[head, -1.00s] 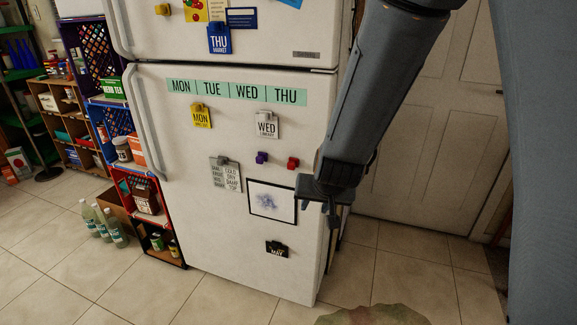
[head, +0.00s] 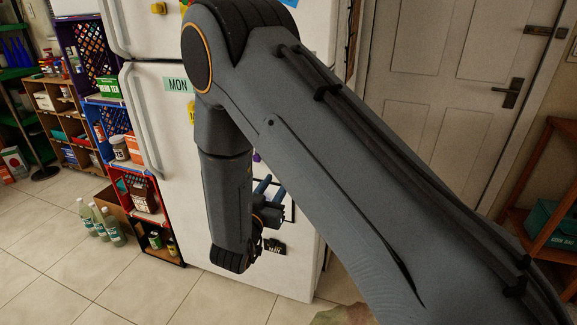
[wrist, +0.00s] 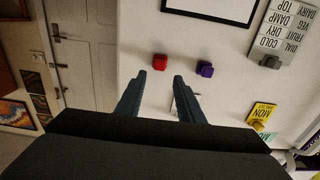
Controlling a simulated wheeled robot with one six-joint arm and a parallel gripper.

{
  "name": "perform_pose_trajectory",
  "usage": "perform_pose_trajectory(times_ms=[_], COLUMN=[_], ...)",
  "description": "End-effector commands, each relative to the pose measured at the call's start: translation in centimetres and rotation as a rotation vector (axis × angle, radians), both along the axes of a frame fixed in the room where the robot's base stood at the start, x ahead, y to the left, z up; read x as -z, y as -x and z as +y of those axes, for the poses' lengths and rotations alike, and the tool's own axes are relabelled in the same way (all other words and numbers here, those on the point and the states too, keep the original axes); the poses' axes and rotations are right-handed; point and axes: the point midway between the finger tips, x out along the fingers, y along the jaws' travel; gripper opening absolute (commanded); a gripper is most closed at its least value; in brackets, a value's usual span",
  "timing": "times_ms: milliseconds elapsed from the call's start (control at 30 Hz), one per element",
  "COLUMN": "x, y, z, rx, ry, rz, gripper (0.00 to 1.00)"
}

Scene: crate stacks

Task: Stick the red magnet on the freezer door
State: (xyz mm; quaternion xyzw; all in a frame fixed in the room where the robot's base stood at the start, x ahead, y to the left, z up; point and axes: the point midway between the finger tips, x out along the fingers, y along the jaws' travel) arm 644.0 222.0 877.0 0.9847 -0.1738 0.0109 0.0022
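The red magnet (wrist: 160,61) is on the white lower fridge door (head: 178,135). In the wrist view it lies just beyond the gap between the fingertips, apart from them. My arm hides it in the head view. My gripper (wrist: 159,77) is open and empty, its fingers pointing at the door; it also shows in the head view (head: 270,184), low in front of the door. The purple magnet (wrist: 205,69) sits just right of the red one in the wrist view. The upper fridge door (head: 134,35), apparently the freezer, is largely hidden behind my arm.
Crates with groceries (head: 140,195) and bottles (head: 100,222) stand to the left. A wooden shelf (head: 545,190) is at the right.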

Motion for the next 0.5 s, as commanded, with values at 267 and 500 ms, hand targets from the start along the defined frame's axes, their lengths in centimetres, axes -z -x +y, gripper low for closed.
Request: perform_pose_trajectory(times_ms=[267,500], x=[0.1,-0.1], y=[-3.6,-6.4], z=[-1.4,-2.4], rx=[0.002,0.001], ry=[-0.002,-0.001], rz=[-0.001,0.001], gripper=[0.34,0.34])
